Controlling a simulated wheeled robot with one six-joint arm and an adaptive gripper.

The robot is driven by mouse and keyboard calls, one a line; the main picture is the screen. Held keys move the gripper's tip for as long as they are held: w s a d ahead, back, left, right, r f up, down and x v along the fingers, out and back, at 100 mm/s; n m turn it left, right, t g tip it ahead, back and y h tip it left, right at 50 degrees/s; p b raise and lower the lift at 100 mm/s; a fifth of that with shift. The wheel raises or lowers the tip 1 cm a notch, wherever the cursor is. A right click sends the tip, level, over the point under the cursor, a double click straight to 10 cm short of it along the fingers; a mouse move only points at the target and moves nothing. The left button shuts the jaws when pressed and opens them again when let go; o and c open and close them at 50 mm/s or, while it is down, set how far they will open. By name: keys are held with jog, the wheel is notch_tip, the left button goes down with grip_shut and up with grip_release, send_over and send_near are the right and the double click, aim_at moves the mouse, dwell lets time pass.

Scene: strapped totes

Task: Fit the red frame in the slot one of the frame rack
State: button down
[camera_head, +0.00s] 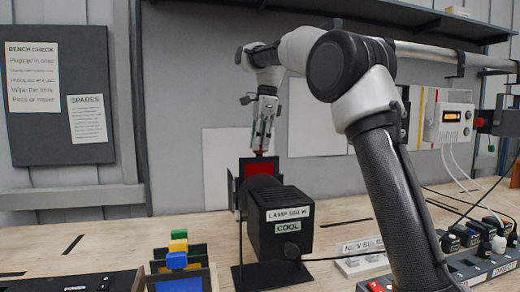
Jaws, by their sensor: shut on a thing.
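The red frame (258,169) shows as a red panel with a dark border, upright at the front of the black lamp housing (281,222). The housing hides its lower part. My gripper (261,150) points down from above and is shut on the top of the red frame. I cannot tell whether the frame still sits in the lamp's holder or is just clear of it. The frame rack (212,277) appears to be the dark holder at the lower left. It holds upright frames with blue (177,261), yellow (178,245) and green tabs. Its slot one cannot be made out.
The lamp housing, labelled COOL, stands on a black base. My arm reaches over the bench on the right. A labelled white block (361,262) and a strip of plugs (480,262) lie right. A white control box (450,123) hangs at right.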

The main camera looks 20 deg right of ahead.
jog(key=shift+r, duration=4.2)
jog(key=shift+s, duration=0.1)
